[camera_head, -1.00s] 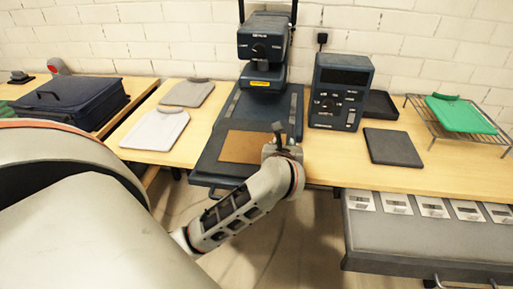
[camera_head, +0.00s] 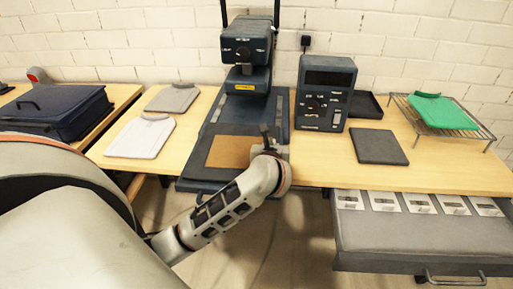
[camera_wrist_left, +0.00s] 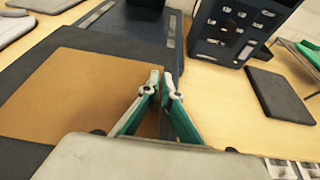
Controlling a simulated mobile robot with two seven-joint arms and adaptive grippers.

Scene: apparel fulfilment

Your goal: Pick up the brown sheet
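The brown sheet (camera_head: 231,152) lies flat on the dark lower plate (camera_head: 199,173) of the press. It also shows large in the left wrist view (camera_wrist_left: 80,95). My left gripper (camera_head: 265,135) is at the sheet's right edge. In the left wrist view its two green-and-grey fingers (camera_wrist_left: 162,84) come nearly together, with the sheet's right edge between them. The gripper looks shut on that edge; the exact contact is hard to see. My right gripper is in neither view.
The press head (camera_head: 247,45) stands behind the plate. A control box (camera_head: 325,92) and a dark grey pad (camera_head: 378,146) are to the right, then a green garment (camera_head: 442,110) on a wire rack. Light garments (camera_head: 140,138) lie left. An open drawer (camera_head: 420,235) juts out at front right.

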